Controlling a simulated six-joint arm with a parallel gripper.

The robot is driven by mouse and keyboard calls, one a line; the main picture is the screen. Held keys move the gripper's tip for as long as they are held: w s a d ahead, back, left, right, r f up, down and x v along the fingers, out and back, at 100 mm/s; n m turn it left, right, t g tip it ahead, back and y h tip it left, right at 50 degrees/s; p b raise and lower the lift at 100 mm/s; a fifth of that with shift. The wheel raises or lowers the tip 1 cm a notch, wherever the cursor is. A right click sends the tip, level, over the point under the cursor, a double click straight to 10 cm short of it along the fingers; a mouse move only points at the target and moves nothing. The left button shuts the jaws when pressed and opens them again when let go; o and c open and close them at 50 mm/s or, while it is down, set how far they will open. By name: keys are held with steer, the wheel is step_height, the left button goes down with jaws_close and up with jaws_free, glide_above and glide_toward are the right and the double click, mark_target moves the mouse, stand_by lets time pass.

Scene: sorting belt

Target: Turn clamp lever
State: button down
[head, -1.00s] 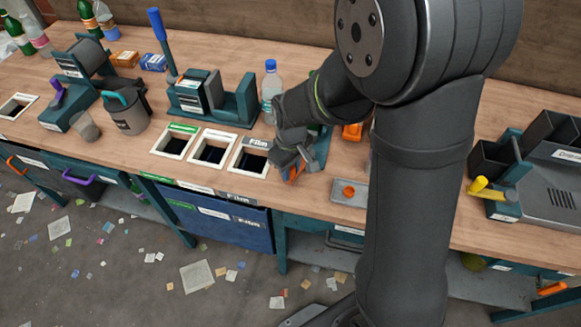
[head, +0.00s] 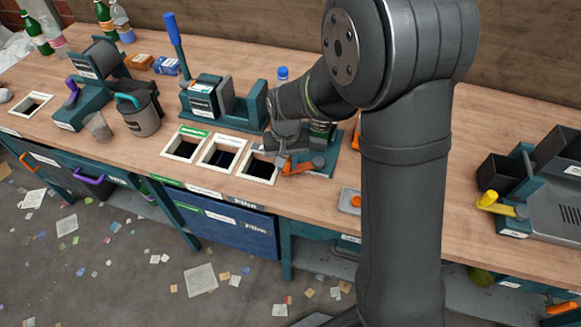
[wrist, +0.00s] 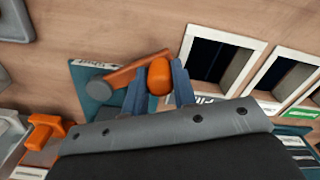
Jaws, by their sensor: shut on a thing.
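The clamp lever (head: 300,167) is an orange bar on a round grey pivot, on a teal base plate (wrist: 84,74) at the middle of the bench. In the wrist view the lever (wrist: 135,70) runs from the pivot to an upright orange knob (wrist: 159,78). My gripper (wrist: 160,88) is shut on this knob, one blue finger on each side. In the head view my gripper (head: 284,160) is beside the right-hand bin opening, and my wrist hides part of the clamp.
Framed bin openings (head: 222,153) lie just left of the lever. An orange handle (wrist: 45,130) is on the pivot's other side. A small tray (head: 350,200) lies to the right. Bare wood is in front.

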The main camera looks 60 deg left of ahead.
steer(key=a+m, duration=0.1)
steer(key=w+a+m, duration=0.1)
steer(key=a+m, duration=0.1)
steer(key=shift+m, duration=0.3)
steer(key=shift+w+a+m, duration=0.4)
steer(key=shift+a+m, duration=0.15)
steer(key=shift+m, duration=0.3)
steer(key=shift+w+a+m, duration=0.4)
steer(key=shift+a+m, duration=0.1)
steer(key=shift+m, duration=0.35)
steer(key=shift+r, duration=0.1)
steer(key=c, duration=1.2)
jaws_free()
steer(key=shift+o, duration=0.2)
step_height(320, 180, up, 17)
steer(key=shift+r, duration=0.15)
